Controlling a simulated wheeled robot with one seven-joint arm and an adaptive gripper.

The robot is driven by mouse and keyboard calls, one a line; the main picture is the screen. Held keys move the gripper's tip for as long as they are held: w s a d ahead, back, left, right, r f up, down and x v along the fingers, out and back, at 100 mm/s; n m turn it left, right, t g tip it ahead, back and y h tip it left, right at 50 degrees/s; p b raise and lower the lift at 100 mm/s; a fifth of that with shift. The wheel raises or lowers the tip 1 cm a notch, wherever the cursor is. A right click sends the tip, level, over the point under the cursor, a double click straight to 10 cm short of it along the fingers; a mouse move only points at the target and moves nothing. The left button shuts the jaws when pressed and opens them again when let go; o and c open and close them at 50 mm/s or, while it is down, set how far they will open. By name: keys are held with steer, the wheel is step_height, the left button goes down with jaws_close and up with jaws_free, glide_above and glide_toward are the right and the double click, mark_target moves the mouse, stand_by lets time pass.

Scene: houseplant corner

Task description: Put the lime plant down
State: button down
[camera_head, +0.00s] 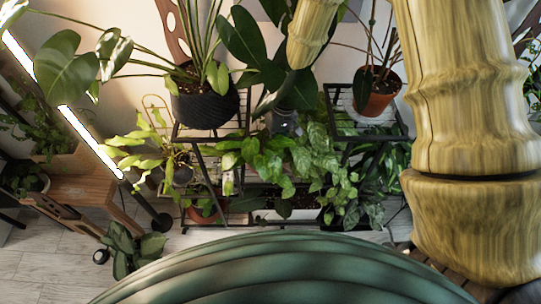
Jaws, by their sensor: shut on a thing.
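My gripper (284,122) shows as a small dark shape near the middle of the view, below the end of my arm, and leaves partly hide it. Its fingertips cannot be made out. A bushy plant with bright green leaves, which looks like the lime plant (275,158), is right below and around my gripper, in front of the plant stand. My gripper is shut on it. The plant's pot is hidden, and I cannot tell whether it touches a surface.
A black stand (243,122) carries a plant in a dark ribbed pot (205,106). A terracotta pot (379,101) stands on a right-hand shelf (365,125). A wooden bench (85,190) and a glowing light tube (90,140) are at left. Pale floor (50,262) is open at lower left.

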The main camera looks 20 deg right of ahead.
steer(key=w+d+f+n+b, duration=0.2)
steer(key=w+n+b, duration=0.2)
steer(key=w+b, duration=0.25)
step_height(320, 180, down, 10)
steer(key=shift+s+a+g+b, duration=0.2)
steer(key=shift+g+b, duration=0.1)
stand_by(0.3)
steer(key=shift+r, duration=0.1)
steer(key=c, duration=1.5)
jaws_free()
steer(key=shift+c, duration=0.2)
